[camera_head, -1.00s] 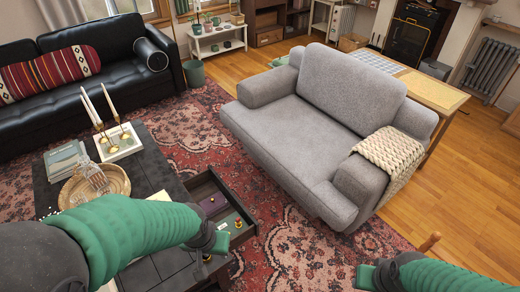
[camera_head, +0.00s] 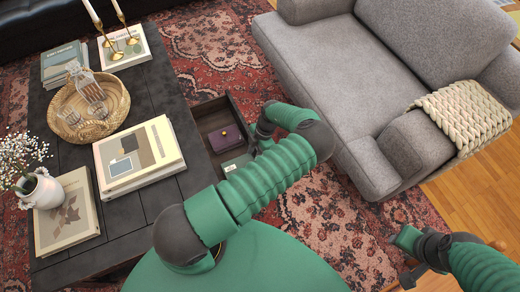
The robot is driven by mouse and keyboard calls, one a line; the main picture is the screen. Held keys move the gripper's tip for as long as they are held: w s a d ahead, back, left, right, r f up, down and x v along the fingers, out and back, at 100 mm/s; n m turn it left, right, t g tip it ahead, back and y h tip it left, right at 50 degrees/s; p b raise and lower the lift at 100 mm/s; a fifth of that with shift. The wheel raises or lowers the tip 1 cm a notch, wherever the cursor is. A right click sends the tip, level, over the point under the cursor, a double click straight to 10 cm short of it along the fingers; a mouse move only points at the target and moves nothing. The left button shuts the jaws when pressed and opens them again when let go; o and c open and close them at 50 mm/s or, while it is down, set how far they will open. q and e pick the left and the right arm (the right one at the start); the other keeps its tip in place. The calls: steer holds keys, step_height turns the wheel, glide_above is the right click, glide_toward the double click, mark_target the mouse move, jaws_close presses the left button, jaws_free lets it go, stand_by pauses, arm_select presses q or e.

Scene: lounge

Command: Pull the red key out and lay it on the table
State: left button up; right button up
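The dark coffee table (camera_head: 135,215) stands at the left with its drawer (camera_head: 207,106) pulled open on its right side. A purple box (camera_head: 224,138) with a small gold knob lies in the drawer. I cannot make out the red key; my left arm covers part of the drawer. My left gripper (camera_head: 256,138) is at the drawer's right end, just right of the purple box. Its fingers are too small and hidden to tell open from shut. My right gripper (camera_head: 404,258) is at the lower right, over the floor, away from the table; its fingers are unclear.
The table carries a woven tray (camera_head: 62,112) with glassware, books (camera_head: 172,160), a white flower vase (camera_head: 45,192) and brass candlesticks (camera_head: 137,42). A grey armchair (camera_head: 320,60) with a knitted throw (camera_head: 465,115) stands close right of the drawer. Bare tabletop shows near the front.

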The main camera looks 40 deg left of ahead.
arm_select(q)
steer(key=b+x, duration=0.4)
steer(key=x, duration=0.3)
steer(key=shift+a+f, duration=0.15)
steer(key=shift+f, duration=0.1)
steer(key=shift+s+f+b, duration=0.25)
steer(key=shift+f+b, duration=0.15)
steer(key=shift+f, duration=0.15)
steer(key=shift+r, duration=0.1)
jaws_close()
steer(key=shift+o, duration=0.2)
jaws_free()
